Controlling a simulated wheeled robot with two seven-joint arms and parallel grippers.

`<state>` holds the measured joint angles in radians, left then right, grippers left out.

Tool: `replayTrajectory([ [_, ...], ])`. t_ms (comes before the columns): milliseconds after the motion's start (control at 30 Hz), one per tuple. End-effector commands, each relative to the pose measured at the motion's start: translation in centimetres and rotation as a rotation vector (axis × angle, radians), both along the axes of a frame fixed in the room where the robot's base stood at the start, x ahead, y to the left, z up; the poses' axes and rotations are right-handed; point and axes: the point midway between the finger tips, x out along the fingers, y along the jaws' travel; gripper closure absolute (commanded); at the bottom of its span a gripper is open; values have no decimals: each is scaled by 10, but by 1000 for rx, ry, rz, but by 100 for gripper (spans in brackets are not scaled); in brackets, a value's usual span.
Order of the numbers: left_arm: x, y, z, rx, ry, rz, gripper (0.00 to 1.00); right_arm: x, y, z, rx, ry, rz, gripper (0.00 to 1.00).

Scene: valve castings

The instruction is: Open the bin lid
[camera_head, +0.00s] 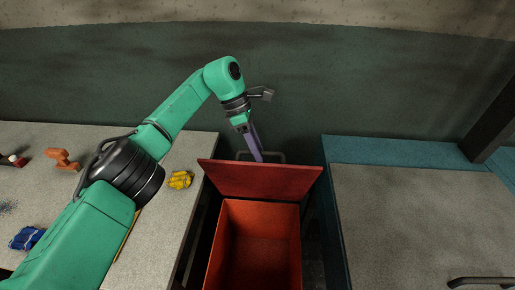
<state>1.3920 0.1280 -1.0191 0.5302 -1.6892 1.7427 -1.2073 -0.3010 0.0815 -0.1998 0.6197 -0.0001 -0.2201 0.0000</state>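The red bin (229,258) stands between the two work surfaces, and its empty inside shows. Its red lid (261,180) is raised and tilted up at the bin's far side. A dark handle bar (275,156) shows just above the lid's upper edge. My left arm reaches over from the left. My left gripper (254,147) points down at the lid's upper edge beside the handle bar. Its fingertips are partly hidden at the lid, so I cannot tell whether they are open, shut or touching it. My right gripper is not in view.
A grey worktop (190,143) on the left carries an orange valve casting (62,158), a yellow casting (180,180) and a blue item (27,238). A grey-topped bench (420,215) with a blue border stands on the right, mostly clear. A dark green wall is behind.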

Motion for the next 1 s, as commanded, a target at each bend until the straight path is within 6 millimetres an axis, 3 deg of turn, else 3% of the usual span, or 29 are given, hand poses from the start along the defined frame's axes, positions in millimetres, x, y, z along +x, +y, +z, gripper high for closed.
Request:
replayTrajectory([
  [633, 2, 0, 11, -10, -4, -4, 50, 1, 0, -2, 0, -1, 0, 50],
  [767, 5, 8, 28, -9, -7, -3, 50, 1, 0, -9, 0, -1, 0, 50],
  [900, 11, 19, 58, -9, -6, -1, 50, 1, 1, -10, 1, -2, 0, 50],
  [1000, 14, 25, 78, -9, -3, -2, 50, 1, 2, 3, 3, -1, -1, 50],
])
